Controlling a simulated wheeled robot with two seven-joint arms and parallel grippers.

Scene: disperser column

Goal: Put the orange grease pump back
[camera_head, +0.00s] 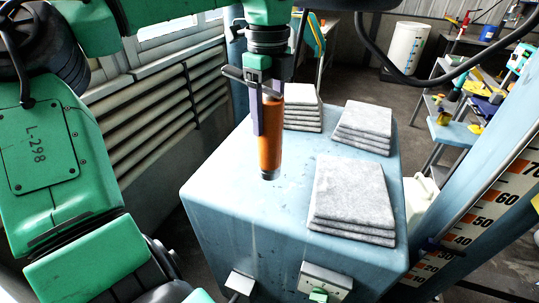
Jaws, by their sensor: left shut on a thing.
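The orange grease pump (269,142) is an upright orange cylinder with a dark lower tip. My left gripper (262,98) is shut on its upper part, and the fingers and wrist hide the top of the pump. The pump is over the light blue cabinet top (225,178); I cannot tell whether its tip touches the surface. My right gripper is not in view.
Stacks of grey slabs lie on the cabinet top: one at the front right (350,190), one behind it (365,120), one at the back (302,95). A numbered scale column (490,195) stands at right. The cabinet's left part is bare.

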